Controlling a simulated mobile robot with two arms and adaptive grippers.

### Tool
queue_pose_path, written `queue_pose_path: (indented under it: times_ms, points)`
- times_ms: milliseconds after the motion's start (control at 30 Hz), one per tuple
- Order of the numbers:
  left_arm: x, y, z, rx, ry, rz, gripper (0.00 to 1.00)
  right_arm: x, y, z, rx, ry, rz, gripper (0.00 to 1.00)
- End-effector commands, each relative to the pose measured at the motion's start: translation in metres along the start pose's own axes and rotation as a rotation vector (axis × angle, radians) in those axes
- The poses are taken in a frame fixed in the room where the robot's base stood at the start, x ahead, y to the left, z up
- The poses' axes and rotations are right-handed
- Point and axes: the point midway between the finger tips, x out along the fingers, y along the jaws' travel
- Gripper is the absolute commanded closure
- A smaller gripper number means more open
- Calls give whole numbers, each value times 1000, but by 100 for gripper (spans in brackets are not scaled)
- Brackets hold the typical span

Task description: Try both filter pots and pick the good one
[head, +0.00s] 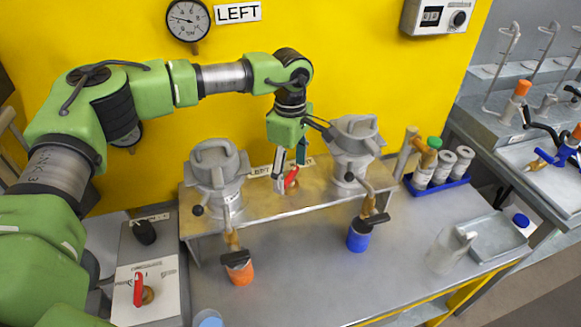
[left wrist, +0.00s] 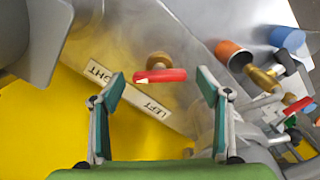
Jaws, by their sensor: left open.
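Two grey lidded filter pots stand on a raised metal shelf: the left pot (head: 217,172) and the right pot (head: 354,140). Each has a brass tap at its outlet. An orange cup (head: 239,272) is below the left tap, a blue cup (head: 358,238) below the right one. A red lever (head: 291,177) sits between the pots. In the left wrist view the red lever (left wrist: 165,75) is between and just beyond my open left fingertips (left wrist: 161,86); its pale end is on the side of the RIGHT label. My left gripper (head: 290,158) holds nothing. My right gripper is out of view.
A panel with another red lever (head: 138,290) is at the lower left. A blue rack (head: 437,183) holds several jars. A clear jug (head: 447,250) and metal tray (head: 488,238) stand at the right. A gauge (head: 188,19) hangs on the yellow wall.

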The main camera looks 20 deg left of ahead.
Motion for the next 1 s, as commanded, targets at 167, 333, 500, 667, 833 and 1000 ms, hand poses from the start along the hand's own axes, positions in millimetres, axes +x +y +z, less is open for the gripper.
queue_pose_path:
  times_ms: [167,333,500,667,833,1000]
  points:
    - [2,0,0,0,0,0,31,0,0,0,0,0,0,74]
    - [1,0,0,0,0,0,51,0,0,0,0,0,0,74]
    - [1,0,0,0,0,0,69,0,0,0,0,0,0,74]
    - [2,0,0,-9,0,0,69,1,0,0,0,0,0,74]
    - [2,0,0,-54,-1,1,69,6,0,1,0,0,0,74]
    - [4,0,0,-154,-1,1,69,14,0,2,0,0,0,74]
